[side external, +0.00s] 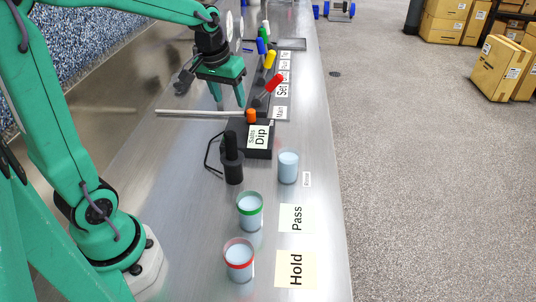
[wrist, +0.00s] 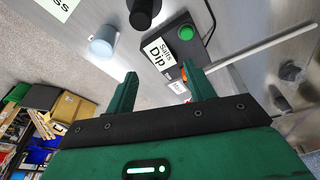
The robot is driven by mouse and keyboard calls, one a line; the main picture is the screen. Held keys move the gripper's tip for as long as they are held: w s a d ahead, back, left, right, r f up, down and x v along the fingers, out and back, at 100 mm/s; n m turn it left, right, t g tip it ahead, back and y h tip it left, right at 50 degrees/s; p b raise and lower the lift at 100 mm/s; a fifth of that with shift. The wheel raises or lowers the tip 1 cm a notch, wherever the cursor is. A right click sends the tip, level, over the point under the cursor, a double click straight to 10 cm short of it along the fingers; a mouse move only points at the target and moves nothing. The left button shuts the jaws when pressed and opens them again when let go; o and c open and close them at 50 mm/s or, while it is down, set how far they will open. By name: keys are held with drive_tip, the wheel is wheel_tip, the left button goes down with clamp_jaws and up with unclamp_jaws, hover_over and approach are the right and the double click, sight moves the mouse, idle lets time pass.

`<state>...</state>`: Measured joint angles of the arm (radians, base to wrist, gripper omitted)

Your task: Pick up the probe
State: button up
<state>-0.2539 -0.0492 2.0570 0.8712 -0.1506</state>
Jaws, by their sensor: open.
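A black upright cylinder (side external: 233,160), which looks like the probe in its holder, stands on the metal bench in the side external view, left of the black box. A black cable loops beside it. Its black top (wrist: 145,12) shows at the upper edge of the wrist view. The black box (side external: 262,153) carries a "Salts Dip" label; a green button (wrist: 186,32) shows on it in the wrist view. My gripper (side external: 228,99) is open and empty, pointing down, farther along the bench than the cylinder and apart from it. Its fingers (wrist: 160,73) frame nothing held.
A thin metal rod (side external: 190,113) extends across the bench below my gripper. Colored levers (side external: 273,84) line the bench beyond. A plain cup (side external: 288,168), a green-rimmed cup (side external: 250,211) and a red-rimmed cup (side external: 239,260) stand nearer, beside "Pass" (side external: 297,218) and "Hold" (side external: 296,270) cards.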

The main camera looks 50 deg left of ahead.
sight(230, 133)
drive_tip(key=s+d+m+g, duration=0.1)
drive_tip(key=m, duration=0.1)
drive_tip(key=s+d+r+m+g, duration=0.1)
drive_tip(key=d+m, duration=0.1)
drive_tip(key=shift+s+d+r+g+h, duration=0.1)
drive_tip(key=shift+g+h, duration=0.2)
drive_tip(key=shift+h, duration=0.1)
drive_tip(key=shift+s+d+f+m, duration=0.1)
drive_tip(key=shift+f+m, duration=0.1)
drive_tip(key=shift+m, duration=0.1)
drive_tip(key=shift+a+f, duration=0.2)
drive_tip(key=shift+f, duration=6)
drive_tip(key=c, duration=1.1)
drive_tip(key=shift+o, duration=0.2)
drive_tip(key=shift+r, duration=0.1)
drive_tip(key=shift+r, duration=4.95)
